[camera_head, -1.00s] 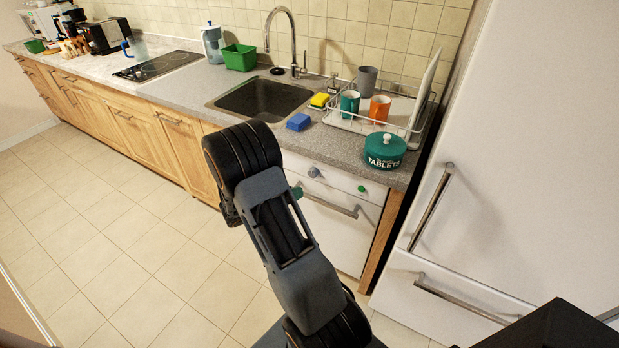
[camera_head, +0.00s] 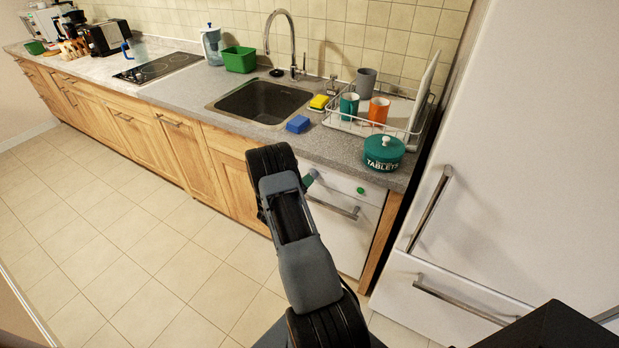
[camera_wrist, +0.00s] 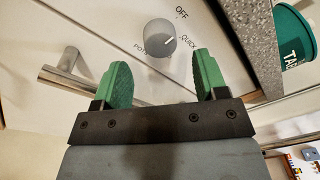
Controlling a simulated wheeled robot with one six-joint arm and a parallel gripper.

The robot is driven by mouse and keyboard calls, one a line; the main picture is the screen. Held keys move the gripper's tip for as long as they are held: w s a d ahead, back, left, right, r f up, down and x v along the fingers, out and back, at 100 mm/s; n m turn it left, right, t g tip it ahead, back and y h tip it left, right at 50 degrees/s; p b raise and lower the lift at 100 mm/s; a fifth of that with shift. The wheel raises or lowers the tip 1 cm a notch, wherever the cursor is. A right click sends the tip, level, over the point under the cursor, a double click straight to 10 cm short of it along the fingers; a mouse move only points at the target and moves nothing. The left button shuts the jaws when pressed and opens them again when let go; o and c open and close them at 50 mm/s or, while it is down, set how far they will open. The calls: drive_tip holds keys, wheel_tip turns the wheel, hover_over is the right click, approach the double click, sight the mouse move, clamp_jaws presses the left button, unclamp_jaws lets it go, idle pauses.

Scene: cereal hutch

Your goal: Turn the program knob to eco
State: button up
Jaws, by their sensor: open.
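The program knob (camera_wrist: 159,39) is a round grey dial on the white dishwasher front (camera_head: 335,228). In the wrist view, OFF is printed above it, QUICK to its right, and a partly readable label starting with PO at its lower left. No eco label can be read. The knob's light pointer mark seems to face right, towards QUICK. My gripper (camera_wrist: 161,60) is open, with green fingertips on either side of and just below the knob in the picture. It holds nothing; contact with the knob cannot be told. In the head view, my arm partly hides the panel.
A green button (camera_head: 361,190) sits on the panel right of the knob. A bar handle (camera_head: 335,207) crosses the door below, also seen left of my fingers in the wrist view (camera_wrist: 72,75). The counter (camera_head: 345,155) overhangs above, carrying a green tablets tin (camera_head: 384,153).

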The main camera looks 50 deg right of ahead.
sight(313, 175)
drive_tip(key=shift+w+d, duration=0.15)
drive_tip(key=shift+d, duration=0.9)
drive_tip(key=shift+w+d, duration=0.15)
drive_tip(key=shift+d, duration=0.9)
drive_tip(key=c, duration=0.9)
